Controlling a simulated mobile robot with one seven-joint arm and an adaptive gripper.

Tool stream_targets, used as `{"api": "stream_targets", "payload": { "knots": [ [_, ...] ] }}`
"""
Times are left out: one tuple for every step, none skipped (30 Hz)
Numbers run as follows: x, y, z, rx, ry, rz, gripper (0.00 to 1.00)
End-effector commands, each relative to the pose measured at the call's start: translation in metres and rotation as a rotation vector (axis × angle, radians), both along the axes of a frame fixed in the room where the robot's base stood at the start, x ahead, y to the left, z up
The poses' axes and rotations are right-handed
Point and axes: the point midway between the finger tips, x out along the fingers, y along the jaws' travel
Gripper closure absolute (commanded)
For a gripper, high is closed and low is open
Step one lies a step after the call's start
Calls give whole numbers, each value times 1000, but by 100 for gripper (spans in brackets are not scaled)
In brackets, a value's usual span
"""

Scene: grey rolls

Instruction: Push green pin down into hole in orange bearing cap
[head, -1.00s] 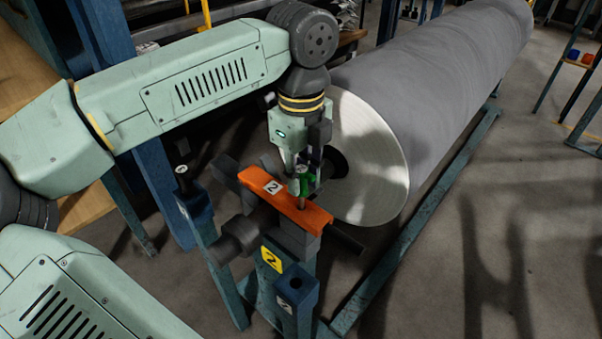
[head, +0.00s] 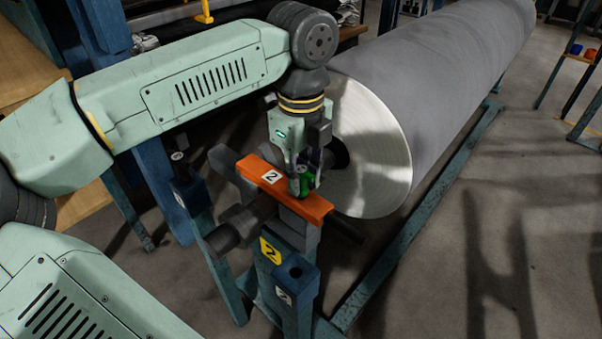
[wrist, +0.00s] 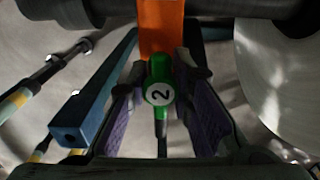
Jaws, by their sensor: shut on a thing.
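The orange bearing cap (head: 319,207), labelled 2, lies across the dark bearing block in front of the roll's end. My gripper (head: 304,182) points down over the cap's right part. It is shut on the green pin (head: 307,185), which stands about upright at the cap's top. The pin's lower end and the hole are hidden in the head view, so I cannot tell how deep it sits. In the wrist view the green pin (wrist: 156,76) shows its head marked 2 between my gripper's purple pads (wrist: 160,110), with the orange cap (wrist: 161,28) behind it.
A large grey roll (head: 440,70) with a pale end face lies just behind the cap. A blue post (head: 302,283) with an open top hole stands in front. Another blue post (head: 188,197) with a dark upright piece is to the left. Open floor lies right.

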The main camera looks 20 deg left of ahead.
Motion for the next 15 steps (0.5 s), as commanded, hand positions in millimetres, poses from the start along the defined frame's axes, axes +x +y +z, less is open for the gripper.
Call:
{"api": "stream_targets", "payload": {
  "knots": [
    [0, 0, -3, 0, 0, 0, 100],
    [0, 0, -4, 0, 0, 0, 100],
    [0, 0, -5, 0, 0, 0, 100],
    [0, 0, -6, 0, 0, 0, 100],
    [0, 0, -7, 0, 0, 0, 100],
    [0, 0, -8, 0, 0, 0, 100],
    [0, 0, -9, 0, 0, 0, 100],
    [0, 0, -10, 0, 0, 0, 100],
    [0, 0, -10, 0, 0, 0, 100],
    [0, 0, -11, 0, 0, 0, 100],
    [0, 0, -11, 0, 0, 0, 100],
    [0, 0, -11, 0, 0, 0, 100],
    [0, 0, -11, 0, 0, 0, 100],
    [0, 0, -11, 0, 0, 0, 100],
    [0, 0, -11, 0, 0, 0, 100]
  ]
}}
